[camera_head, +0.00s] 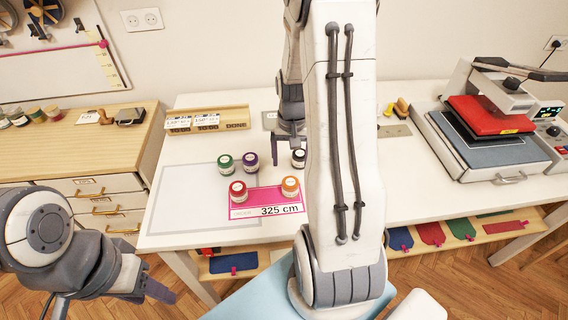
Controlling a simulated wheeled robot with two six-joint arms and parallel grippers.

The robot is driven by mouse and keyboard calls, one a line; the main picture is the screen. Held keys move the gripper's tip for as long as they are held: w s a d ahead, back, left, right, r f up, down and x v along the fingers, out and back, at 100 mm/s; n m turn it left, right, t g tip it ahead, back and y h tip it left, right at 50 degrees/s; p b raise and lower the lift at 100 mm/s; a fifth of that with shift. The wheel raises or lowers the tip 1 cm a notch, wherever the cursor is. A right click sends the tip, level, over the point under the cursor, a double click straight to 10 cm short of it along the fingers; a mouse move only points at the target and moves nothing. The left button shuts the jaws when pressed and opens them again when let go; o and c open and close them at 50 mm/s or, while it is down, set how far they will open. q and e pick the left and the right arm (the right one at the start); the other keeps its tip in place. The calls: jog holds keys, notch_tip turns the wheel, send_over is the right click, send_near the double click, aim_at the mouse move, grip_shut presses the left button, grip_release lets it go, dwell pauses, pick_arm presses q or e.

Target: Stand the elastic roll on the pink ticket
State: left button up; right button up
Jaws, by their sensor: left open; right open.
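The pink ticket (266,196) lies flat on the white table, with a white strip reading "325 cm". A red-topped roll (238,191) stands at its left end and an orange-topped roll (290,187) at its right end. Behind stand a green-topped roll (225,163), a purple-topped roll (250,162) and a black-topped roll (299,159). I cannot tell which is the elastic roll. My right gripper (289,150) is open, pointing down close by the black-topped roll, partly hidden by my arm. My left gripper (112,298) is open and empty at the lower left, away from the table top.
A wooden card holder (207,121) stands at the back left of the table. A heat press (490,130) fills the right end. A wooden drawer cabinet (80,150) is at the left. A pale outlined mat area (185,200) beside the ticket is clear.

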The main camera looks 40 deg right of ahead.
jog(key=shift+r, duration=0.15)
jog(key=s+a+r+n, duration=0.1)
jog(key=a+r+n, duration=0.2)
jog(key=a, duration=0.6)
jog(key=a+r+n, duration=0.4)
jog(key=a, duration=0.5)
jog(key=s+a+r+n, duration=0.2)
jog(key=s+a+n, duration=0.2)
jog(key=s+a, duration=0.2)
jog(key=s+a+r+n+y, duration=0.1)
jog(key=s+a+r+n, duration=0.1)
jog(key=s+a+n, duration=0.2)
jog(key=s+a, duration=0.3)
jog(key=s, duration=0.2)
jog(key=shift+s+r, duration=0.25)
